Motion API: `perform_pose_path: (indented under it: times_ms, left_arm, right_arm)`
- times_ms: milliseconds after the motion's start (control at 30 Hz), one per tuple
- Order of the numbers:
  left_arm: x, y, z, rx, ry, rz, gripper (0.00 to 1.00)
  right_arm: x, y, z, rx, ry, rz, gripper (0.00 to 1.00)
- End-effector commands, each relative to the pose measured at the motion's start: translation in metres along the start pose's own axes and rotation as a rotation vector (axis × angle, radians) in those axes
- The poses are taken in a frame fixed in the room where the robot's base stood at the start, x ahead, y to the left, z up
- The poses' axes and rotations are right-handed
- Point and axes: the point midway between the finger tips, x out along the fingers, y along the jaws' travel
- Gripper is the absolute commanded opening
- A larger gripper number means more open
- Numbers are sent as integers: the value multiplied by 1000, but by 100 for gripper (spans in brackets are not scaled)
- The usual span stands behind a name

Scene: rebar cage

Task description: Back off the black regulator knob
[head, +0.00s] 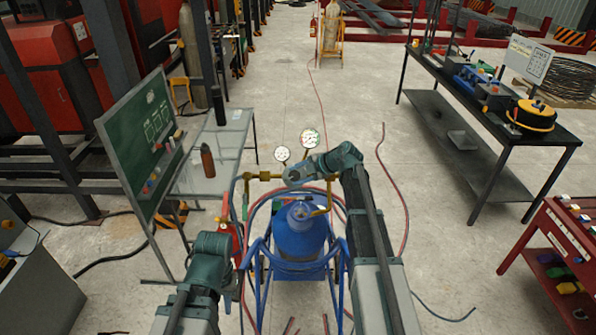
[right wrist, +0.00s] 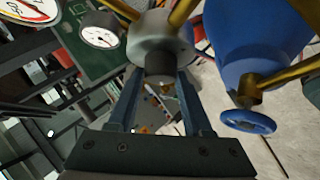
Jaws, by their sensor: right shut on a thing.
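The regulator's grey round body (right wrist: 160,42) and brass pipes fill the top middle of the right wrist view. The dark knob (right wrist: 164,70) sticks out below the body. My right gripper (right wrist: 160,78) has its two fingers on either side of the knob and is shut on it. In the head view my right gripper (head: 292,176) is over the brass fittings, below two white-faced gauges (head: 309,139), and hides the knob. My left gripper (head: 226,272) is low on the left, apart from the regulator; its fingers cannot be made out.
A blue gas cylinder (head: 298,243) stands in a blue cart (head: 258,290); its blue handwheel (right wrist: 247,121) is right of my right gripper. Red hoses (head: 400,200) run across the floor. A green board (head: 150,140) and a glass-topped table (head: 228,138) are left; a workbench (head: 540,134) is right.

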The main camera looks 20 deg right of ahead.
Motion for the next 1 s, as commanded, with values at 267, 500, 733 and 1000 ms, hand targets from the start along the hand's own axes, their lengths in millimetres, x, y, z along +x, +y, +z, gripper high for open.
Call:
perform_pose_path:
  times_ms: [267,500,733,1000]
  left_arm:
    - [-7,-1,0,1,0,0,24]
    - [-7,-1,0,1,0,0,24]
    - [-7,-1,0,1,0,0,24]
    - [-7,-1,0,1,0,0,24]
  right_arm:
    - [0,1,-1,-42,-2,-41,0]
    - [0,0,-1,-48,-3,-47,0]
    - [0,0,-1,-48,-3,-47,55]
    - [0,0,-1,-47,-3,-45,80]
